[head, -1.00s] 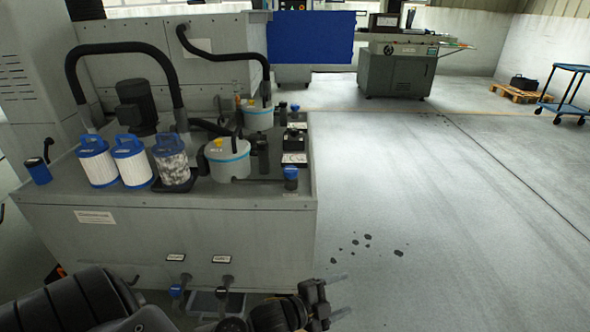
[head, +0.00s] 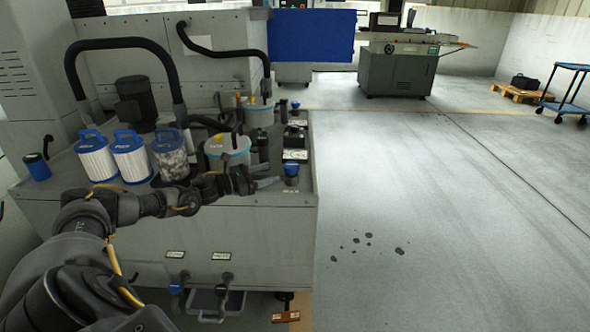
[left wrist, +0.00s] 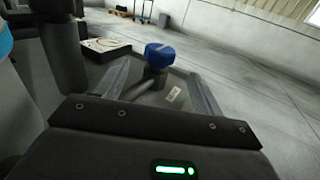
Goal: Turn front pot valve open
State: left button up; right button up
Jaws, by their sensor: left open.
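The front pot valve, a dark stem with a blue knob (head: 291,169), stands upright near the front right corner of the grey tank top. It also shows in the left wrist view as a blue cap (left wrist: 159,54) on a dark stem. My left gripper (head: 268,182) is open and just left of the valve in the head view. In the left wrist view the knob appears between the two spread fingers, beyond them, with no contact visible. My right gripper is not in view.
Filter cartridges (head: 131,156) with blue handles stand along the tank's front left. Another valve with a blue knob (head: 295,107) stands farther back, near a black box (head: 295,140). Lower valves (head: 224,281) and a tray sit below. Floor to the right is clear, with dark spots.

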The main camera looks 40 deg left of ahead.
aim_at(296, 163)
pick_arm(q)
jog(key=x, duration=0.9)
jog(key=shift+w+d, duration=0.1)
jog(key=shift+w, duration=0.05)
jog(key=shift+b+x, duration=0.3)
jog(key=shift+x, duration=0.5)
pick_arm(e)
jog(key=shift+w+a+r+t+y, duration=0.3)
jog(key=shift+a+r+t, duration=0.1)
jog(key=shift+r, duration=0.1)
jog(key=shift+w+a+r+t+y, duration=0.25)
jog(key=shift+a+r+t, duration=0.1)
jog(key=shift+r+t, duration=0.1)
